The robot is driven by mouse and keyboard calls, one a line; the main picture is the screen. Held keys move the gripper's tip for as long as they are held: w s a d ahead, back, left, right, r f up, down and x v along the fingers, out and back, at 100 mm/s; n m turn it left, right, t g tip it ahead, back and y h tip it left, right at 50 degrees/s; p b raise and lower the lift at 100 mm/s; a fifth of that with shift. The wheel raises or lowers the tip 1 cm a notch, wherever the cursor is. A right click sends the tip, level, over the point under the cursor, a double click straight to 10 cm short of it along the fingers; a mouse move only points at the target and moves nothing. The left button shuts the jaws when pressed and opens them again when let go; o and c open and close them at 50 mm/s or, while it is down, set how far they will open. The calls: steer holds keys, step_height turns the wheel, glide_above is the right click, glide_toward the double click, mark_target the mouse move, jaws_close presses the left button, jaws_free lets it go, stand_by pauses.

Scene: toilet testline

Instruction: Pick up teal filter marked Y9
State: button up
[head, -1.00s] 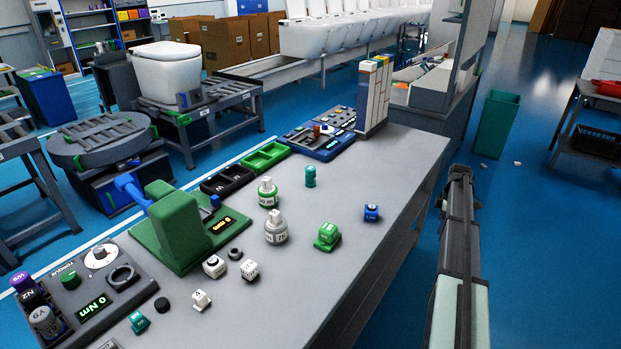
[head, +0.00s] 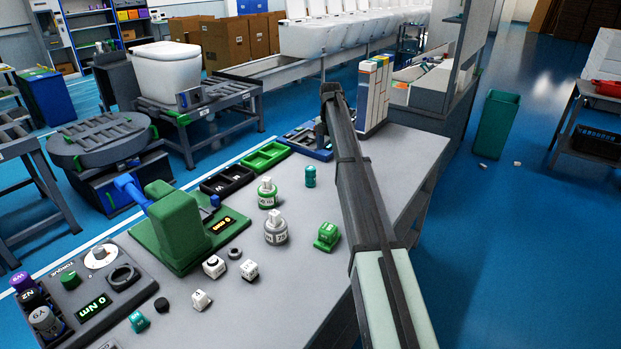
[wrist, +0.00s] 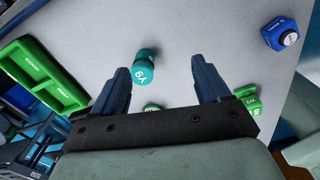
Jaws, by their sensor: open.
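The teal filter (wrist: 143,68) marked Y9 stands on the grey table in the wrist view, its label upside down in the picture. In the head view the filter (head: 310,176) is a small teal cylinder standing clear of its neighbours. My gripper (wrist: 160,78) is open and empty in the wrist view. The filter shows between the fingertips, closer to the left finger, and no finger visibly touches it. In the head view my arm reaches over the table's right side, and the fingers cannot be made out there.
A green two-part tray (head: 265,157) lies behind the filter, with a black tray (head: 228,179) beside it. Two white-topped canisters (head: 267,192) (head: 276,228) and a green block (head: 327,236) stand nearer. A blue block (wrist: 281,34) is at the wrist view's upper right.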

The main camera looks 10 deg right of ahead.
step_height(320, 180, up, 2)
steer(key=n, duration=0.2)
glide_above(311, 168)
steer(key=f, duration=0.8)
steer(key=shift+w+a+f, duration=0.1)
steer(key=shift+a+f, duration=0.1)
steer(key=shift+a, duration=0.05)
steer(key=shift+d+f, duration=0.15)
steer(key=shift+f, duration=2.5)
steer(key=shift+c, duration=0.3)
steer(key=c, duration=1.1)
steer(key=shift+r, duration=0.1)
